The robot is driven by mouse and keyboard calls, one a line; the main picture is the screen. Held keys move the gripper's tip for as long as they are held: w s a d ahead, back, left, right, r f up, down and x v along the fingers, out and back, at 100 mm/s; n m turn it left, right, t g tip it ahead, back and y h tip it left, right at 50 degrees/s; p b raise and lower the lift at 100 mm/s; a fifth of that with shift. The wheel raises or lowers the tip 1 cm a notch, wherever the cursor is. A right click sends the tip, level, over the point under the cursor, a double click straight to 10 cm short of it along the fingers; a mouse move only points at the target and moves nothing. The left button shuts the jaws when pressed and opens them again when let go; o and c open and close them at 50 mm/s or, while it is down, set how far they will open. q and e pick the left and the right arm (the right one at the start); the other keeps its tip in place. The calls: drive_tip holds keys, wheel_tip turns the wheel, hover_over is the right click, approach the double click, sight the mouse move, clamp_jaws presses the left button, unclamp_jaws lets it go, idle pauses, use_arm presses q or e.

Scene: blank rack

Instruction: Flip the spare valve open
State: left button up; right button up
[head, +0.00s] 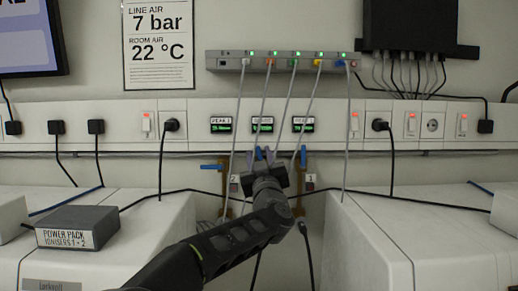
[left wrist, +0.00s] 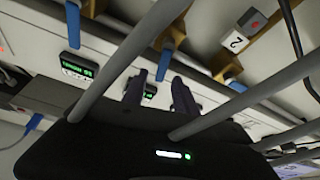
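Several blue valve levers sit on brass pipes under the wall rail. One lever (head: 212,167) lies level at the left, by a tag marked 2 (head: 233,179). Another lever (head: 303,156) stands upright at the right, by a tag marked 1 (head: 310,178). A middle lever (head: 258,153) is upright, partly behind my left gripper (head: 266,160). In the left wrist view the middle lever (left wrist: 165,66) shows between the spread fingers of my left gripper (left wrist: 160,94). Contact cannot be told. No tag reading spare is legible. My right gripper is out of view.
Thin cables hang from a lit strip (head: 282,62) past the valves, and cross the left wrist view close to the camera. Small displays (head: 262,125) sit on the rail above. White cabinets (head: 410,235) stand on both sides of the gap; a power pack (head: 78,228) lies at left.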

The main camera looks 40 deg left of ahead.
use_arm(q)
drive_tip(key=shift+w+a+r, duration=0.2)
drive_tip(key=shift+w+a, duration=0.15)
drive_tip(key=shift+c, duration=0.2)
clamp_jaws()
